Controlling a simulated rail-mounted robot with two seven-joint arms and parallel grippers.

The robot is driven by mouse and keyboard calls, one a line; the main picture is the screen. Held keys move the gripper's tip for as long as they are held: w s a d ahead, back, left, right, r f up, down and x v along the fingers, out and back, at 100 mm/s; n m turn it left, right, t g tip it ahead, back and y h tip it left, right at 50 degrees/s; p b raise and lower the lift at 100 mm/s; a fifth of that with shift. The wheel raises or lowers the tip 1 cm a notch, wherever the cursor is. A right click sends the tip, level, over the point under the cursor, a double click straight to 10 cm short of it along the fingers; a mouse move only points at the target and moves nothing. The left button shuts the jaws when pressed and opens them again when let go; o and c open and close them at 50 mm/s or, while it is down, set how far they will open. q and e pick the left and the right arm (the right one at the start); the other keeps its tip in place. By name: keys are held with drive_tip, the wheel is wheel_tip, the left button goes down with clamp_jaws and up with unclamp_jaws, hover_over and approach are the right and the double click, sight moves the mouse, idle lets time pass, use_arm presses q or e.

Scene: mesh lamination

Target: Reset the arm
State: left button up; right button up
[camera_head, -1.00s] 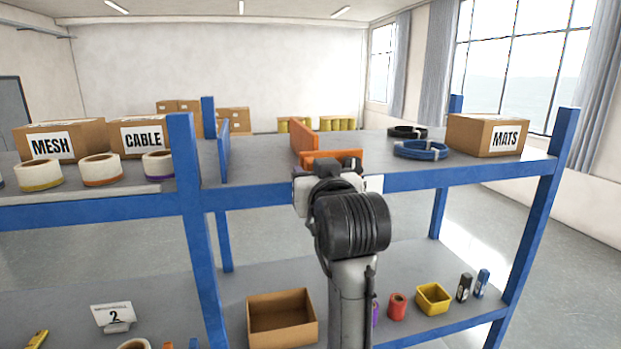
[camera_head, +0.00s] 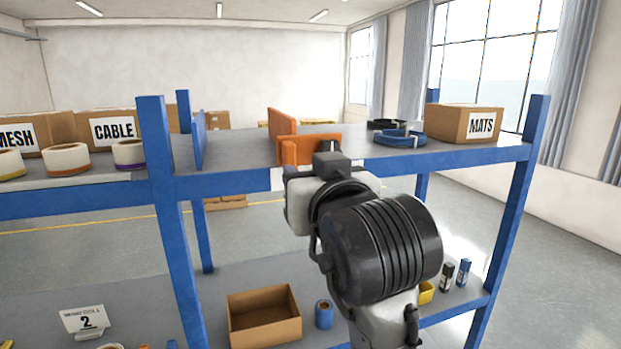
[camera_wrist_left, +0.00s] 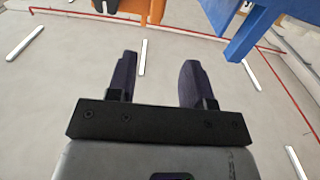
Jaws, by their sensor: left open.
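In the left wrist view my left gripper (camera_wrist_left: 157,76) is open, with two dark fingers apart and nothing between them. Beyond the fingers is a pale surface with white strips and a red line. In the head view one of my arms, grey and black, rises from the bottom right in front of the shelf. Its wrist stands just before an orange divider (camera_head: 284,123) on the upper shelf. Its fingers are hidden there. I see no second arm.
The blue-framed rack has an upper shelf (camera_head: 240,148) with a MATS box (camera_head: 465,124), blue cable coil (camera_head: 400,138), CABLE box (camera_head: 108,127) and tape rolls. An open carton (camera_head: 264,318) and a blue roll (camera_head: 324,314) stand on the lower shelf.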

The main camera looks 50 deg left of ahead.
idle(0.4)
use_arm(q)
drive_tip(key=w+d+m+t+h, duration=0.4)
drive_tip(key=d+m+t+h, duration=0.4)
drive_tip(key=t+h, duration=0.25)
drive_tip(key=d+f+m+g+h+p, duration=0.1)
drive_tip(key=d+f+m+g+h, duration=0.15)
drive_tip(key=f, duration=1.05)
drive_tip(key=d+f+m+g+h+p, duration=0.1)
drive_tip(key=f+m+h, duration=0.3)
drive_tip(key=f, duration=0.9)
drive_tip(key=s+a+f+g+p, duration=0.1)
drive_tip(key=s+f+g, duration=0.3)
drive_tip(key=f, duration=0.5)
drive_tip(key=s+f+g, duration=0.1)
drive_tip(key=s+f, duration=0.4)
drive_tip(key=f, duration=0.5)
drive_tip(key=s+f+g, duration=0.3)
drive_tip(key=s+f, duration=0.3)
drive_tip(key=s, duration=0.3)
drive_tip(key=s+a+f+g+p, duration=0.1)
drive_tip(key=s+f+g, duration=0.2)
drive_tip(key=s+f, duration=0.3)
drive_tip(key=s, duration=0.3)
drive_tip(key=shift+f, duration=0.4)
